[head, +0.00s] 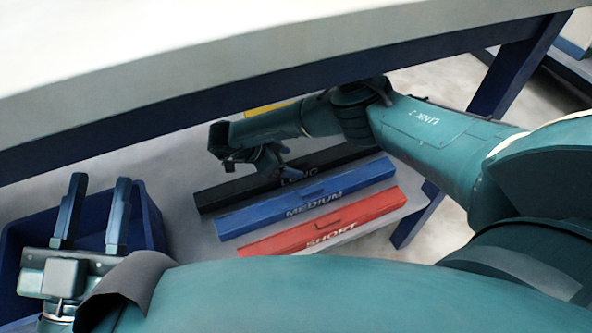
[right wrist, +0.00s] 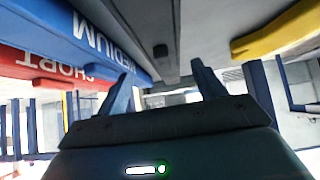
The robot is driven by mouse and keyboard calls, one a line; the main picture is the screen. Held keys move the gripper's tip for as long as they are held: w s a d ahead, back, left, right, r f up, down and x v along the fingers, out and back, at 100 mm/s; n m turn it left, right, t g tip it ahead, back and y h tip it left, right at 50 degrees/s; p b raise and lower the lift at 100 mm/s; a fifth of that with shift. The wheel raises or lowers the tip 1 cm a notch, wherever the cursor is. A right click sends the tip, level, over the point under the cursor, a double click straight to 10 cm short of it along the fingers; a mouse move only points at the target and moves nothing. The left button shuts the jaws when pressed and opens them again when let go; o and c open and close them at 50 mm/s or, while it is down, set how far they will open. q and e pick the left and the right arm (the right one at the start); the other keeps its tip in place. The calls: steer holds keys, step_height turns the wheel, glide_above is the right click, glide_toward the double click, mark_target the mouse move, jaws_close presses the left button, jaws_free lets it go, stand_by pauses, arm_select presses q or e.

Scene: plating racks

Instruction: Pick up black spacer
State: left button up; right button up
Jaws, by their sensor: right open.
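The black spacer (head: 335,161), a long bar marked LONG, lies behind the blue and red bars in the head view. My right gripper (head: 274,163) is over its middle and hides part of its back edge and lettering. In the right wrist view, the dark bar (right wrist: 140,22) with a small knob runs beyond the open, empty fingers (right wrist: 164,78). I cannot tell how large the gap to it is. My left gripper (head: 97,182) is open and empty at the far left, over a blue bin.
The blue MEDIUM bar (head: 345,193) and red SHORT bar (head: 345,221) lie in front of the black spacer. A yellow bar (head: 262,109) is partly hidden behind my right arm. The blue bin (head: 150,222) stands left. A table edge (head: 240,96) runs above the bars.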

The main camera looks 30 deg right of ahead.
mark_target(296, 162)
steer(key=x, duration=0.1)
steer(key=b+x, duration=0.1)
steer(key=x, duration=0.1)
steer(key=b+x, duration=0.1)
steer(key=x, duration=0.1)
steer(key=shift+w+a+f, duration=0.15)
steer(key=shift+w+f, duration=0.05)
steer(key=shift+w, duration=0.1)
steer(key=shift+d+f+b, duration=0.3)
steer(key=shift+d+b, duration=0.05)
steer(key=shift+d, duration=0.1)
arm_select(q)
steer(key=r+m+h, duration=0.3)
steer(key=h, duration=0.1)
steer(key=shift+a+r+m+t, duration=0.2)
steer(key=shift+r+m+t, duration=0.1)
steer(key=shift+r+m, duration=0.1)
arm_select(e)
steer(key=shift+c, duration=0.3)
steer(key=c, duration=1.1)
arm_select(q)
steer(key=shift+f, duration=0.1)
steer(key=shift+w, duration=0.1)
arm_select(e)
steer(key=shift+r, duration=0.15)
